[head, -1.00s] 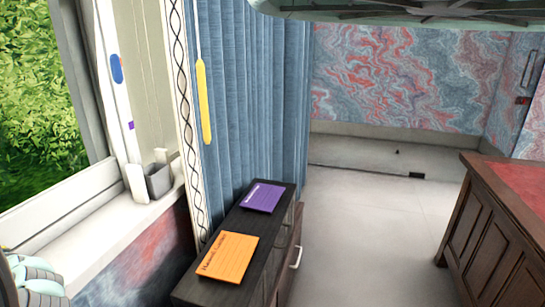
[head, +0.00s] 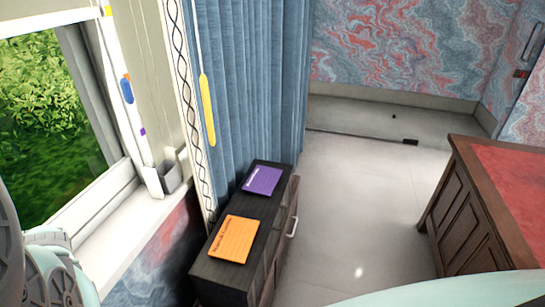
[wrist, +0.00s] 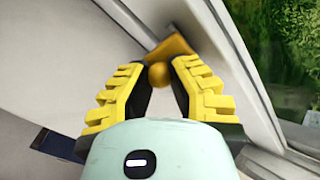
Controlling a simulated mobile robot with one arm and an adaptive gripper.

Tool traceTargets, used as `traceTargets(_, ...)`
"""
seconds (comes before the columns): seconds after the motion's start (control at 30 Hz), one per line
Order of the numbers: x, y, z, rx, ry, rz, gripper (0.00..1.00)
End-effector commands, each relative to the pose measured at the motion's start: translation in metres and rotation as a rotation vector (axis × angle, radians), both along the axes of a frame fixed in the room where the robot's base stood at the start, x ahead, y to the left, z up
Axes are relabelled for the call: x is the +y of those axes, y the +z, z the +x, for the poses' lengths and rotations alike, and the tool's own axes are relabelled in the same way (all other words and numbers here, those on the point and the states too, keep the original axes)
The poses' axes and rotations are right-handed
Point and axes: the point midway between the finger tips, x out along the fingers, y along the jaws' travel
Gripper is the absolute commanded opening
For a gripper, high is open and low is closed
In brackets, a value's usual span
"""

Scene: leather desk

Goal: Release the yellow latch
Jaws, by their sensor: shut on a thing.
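The yellow latch (wrist: 172,47) shows in the wrist view at the pale window frame, with a rounded orange-yellow knob (wrist: 158,76) toward me. My gripper (wrist: 160,68) has black fingers with ridged yellow pads. Its fingertips are closed in on the latch, one on each side of the knob, and partly hide it. In the head view a small yellow piece (head: 107,10) shows at the top edge by the window; I cannot tell whether it is the latch. My gripper is not clearly visible there.
The window sill (head: 112,235) holds a grey cup (head: 167,178). A yellow pull (head: 208,110) hangs before the blue curtain (head: 250,80). A dark cabinet (head: 222,275) carries orange and purple cards. A wooden desk (head: 465,215) stands right; the floor between is clear.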

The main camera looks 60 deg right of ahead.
Motion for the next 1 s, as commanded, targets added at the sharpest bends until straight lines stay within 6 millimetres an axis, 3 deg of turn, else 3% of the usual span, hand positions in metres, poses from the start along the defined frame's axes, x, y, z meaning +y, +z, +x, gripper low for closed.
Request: traceTargets(1.0, 0.0029, 0.0069, 0.0025, 0.134, 0.005, -0.044, 0.00)
